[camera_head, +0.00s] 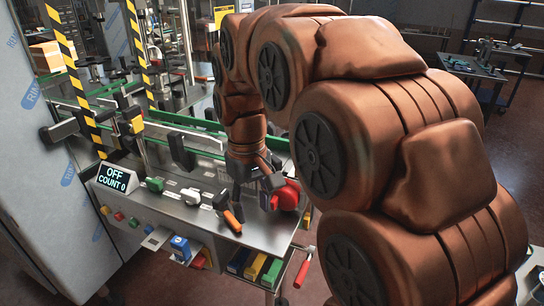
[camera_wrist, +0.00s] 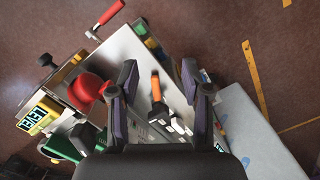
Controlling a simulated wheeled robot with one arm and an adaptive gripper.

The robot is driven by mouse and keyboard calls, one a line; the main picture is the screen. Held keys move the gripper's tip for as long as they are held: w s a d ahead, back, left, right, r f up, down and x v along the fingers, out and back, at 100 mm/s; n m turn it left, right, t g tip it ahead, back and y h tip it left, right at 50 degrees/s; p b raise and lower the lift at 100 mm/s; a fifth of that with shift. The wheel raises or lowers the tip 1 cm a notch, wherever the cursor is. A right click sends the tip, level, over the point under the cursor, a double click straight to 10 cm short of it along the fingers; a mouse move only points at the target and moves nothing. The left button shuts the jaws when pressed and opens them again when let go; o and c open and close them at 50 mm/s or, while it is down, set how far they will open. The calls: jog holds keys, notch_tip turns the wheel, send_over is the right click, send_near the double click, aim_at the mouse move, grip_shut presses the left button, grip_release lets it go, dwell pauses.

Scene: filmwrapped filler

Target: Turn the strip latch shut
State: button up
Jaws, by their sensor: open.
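I cannot tell for certain which is the strip latch. In the wrist view the orange lever (camera_wrist: 156,88) stands between my fingers, below them, with a white and black part (camera_wrist: 178,126) beside it. My gripper (camera_head: 268,184) is above the bench's right end, its fingers spread and empty. In the wrist view my gripper (camera_wrist: 158,75) shows both purple fingers apart, with no contact visible.
A display (camera_head: 113,178) reads OFF, COUNT 0. A green-edged conveyor (camera_head: 195,128) and striped posts (camera_head: 64,50) stand behind. A red handle (camera_head: 305,267) juts from the bench's right side. Coloured bins (camera_head: 255,265) sit below.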

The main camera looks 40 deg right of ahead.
jog(key=shift+t, duration=0.5)
jog(key=w+d+r, duration=0.2)
jog(key=w+d, duration=0.2)
jog(key=w+d+r, duration=0.2)
jog(key=w+d, duration=0.2)
jog(key=d, duration=0.1)
jog(key=w+d+r, duration=0.2)
jog(key=w+d, duration=0.3)
jog(key=shift+d+r, duration=0.15)
jog(key=shift+r, duration=0.25)
jog(key=shift+f+p, duration=0.95)
jog(key=shift+f, duration=2.95)
jog(key=shift+c, duration=0.3)
grip_shut()
